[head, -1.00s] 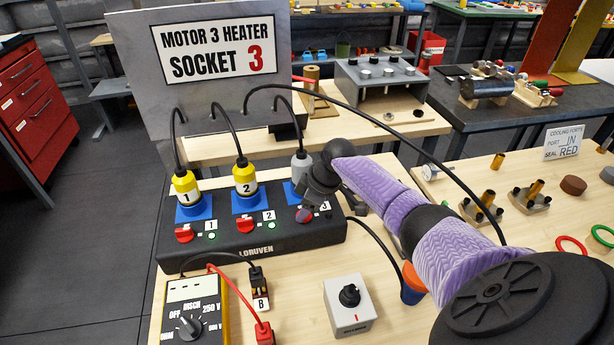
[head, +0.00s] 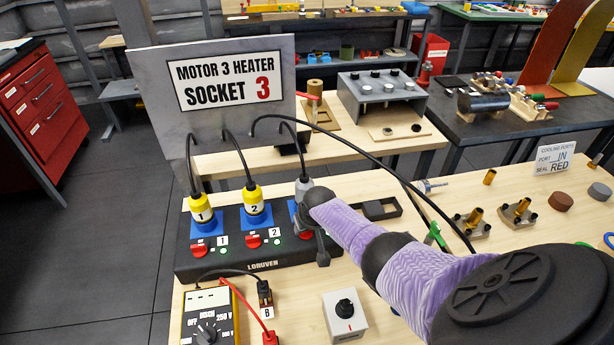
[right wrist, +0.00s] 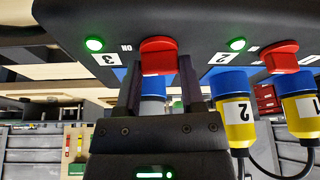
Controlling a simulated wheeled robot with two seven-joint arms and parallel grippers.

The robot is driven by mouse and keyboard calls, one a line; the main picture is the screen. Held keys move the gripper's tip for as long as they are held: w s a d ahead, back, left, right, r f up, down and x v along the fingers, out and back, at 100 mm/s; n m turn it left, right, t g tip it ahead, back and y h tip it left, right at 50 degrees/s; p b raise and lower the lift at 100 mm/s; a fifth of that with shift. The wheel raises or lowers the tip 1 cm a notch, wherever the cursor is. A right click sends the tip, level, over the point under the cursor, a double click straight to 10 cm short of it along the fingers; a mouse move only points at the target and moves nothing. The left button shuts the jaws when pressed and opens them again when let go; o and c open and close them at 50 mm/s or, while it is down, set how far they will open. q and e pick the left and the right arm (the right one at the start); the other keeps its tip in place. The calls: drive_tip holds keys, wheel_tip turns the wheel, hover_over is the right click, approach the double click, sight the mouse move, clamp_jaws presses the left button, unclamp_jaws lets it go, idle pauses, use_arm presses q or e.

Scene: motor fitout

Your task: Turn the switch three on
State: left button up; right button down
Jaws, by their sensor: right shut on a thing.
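The black LORUVEN switch box (head: 240,265) carries red rotary switches with numbered labels and sockets. Switch three (right wrist: 158,55) is a red knob beside the label 3 (right wrist: 103,60) and the ON mark, seen upside down in the right wrist view. The lamp by label 3 (right wrist: 94,44) glows green. My right gripper (right wrist: 159,72) is shut on the switch three knob, one finger on each side. In the head view the purple-sleeved right arm largely covers switch three and its grey plug (head: 303,187). My left gripper is not in view.
Yellow plugs 1 (head: 202,212) and 2 (head: 253,200) stand left of the gripper, with black cables rising to the sign panel (head: 146,75). A multimeter (head: 209,313) and a grey knob box (head: 345,317) stand in front. A black cable crosses above my right arm.

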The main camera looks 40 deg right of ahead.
drive_tip(key=shift+r+m+h, duration=0.1)
drive_tip(key=shift+m+h, duration=0.2)
drive_tip(key=shift+m, duration=0.4)
drive_tip(key=shift+p, duration=0.3)
drive_tip(key=shift+m, duration=0.4)
drive_tip(key=shift+c, duration=1)
unclamp_jaws()
